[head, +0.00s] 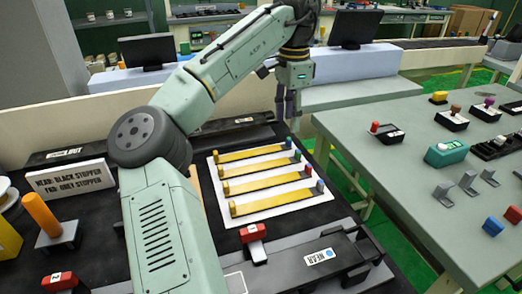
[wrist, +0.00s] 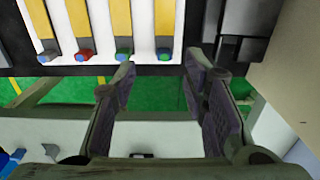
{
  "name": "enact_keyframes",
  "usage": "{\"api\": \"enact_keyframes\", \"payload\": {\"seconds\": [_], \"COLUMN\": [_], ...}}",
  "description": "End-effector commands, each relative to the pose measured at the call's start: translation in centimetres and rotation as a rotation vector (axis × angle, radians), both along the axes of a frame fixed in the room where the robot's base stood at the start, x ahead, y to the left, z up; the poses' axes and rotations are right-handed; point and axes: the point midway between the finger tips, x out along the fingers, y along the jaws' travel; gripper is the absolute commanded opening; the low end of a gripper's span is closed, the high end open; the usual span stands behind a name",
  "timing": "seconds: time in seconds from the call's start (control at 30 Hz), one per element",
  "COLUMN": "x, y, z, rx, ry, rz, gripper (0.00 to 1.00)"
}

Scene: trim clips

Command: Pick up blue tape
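A white board (head: 221,214) on the black bench top holds several yellow tape strips side by side, each with a small coloured end piece. The nearest strip (head: 262,202) has a blue end (head: 320,186); in the wrist view this blue end (wrist: 47,57) is at the upper left. My gripper (head: 290,108) hangs above the bench beyond the board's far right corner. In the wrist view, my gripper (wrist: 158,82) is open, with nothing between its fingers.
A grey-green table (head: 400,140) on the right holds several small parts, including a blue block (head: 493,227). A gap with green floor (head: 345,180) separates it from the bench. Black fixtures with red clips (head: 253,233) stand nearer me. A low cream wall (head: 240,100) runs behind.

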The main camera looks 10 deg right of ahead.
Motion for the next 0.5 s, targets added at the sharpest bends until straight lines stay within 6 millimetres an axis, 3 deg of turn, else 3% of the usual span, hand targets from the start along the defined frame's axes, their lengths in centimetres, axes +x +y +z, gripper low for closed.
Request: {"api": "enact_keyframes", "payload": {"seconds": [0.27,0.5], "x": [0.2,0.5], "y": [0.1,-0.1], "z": [-2.3,-5.7], "rx": [0.003,0.002], "ry": [0.001,0.0], "rz": [0.003,0.001], "gripper": [0.4,0.4]}}
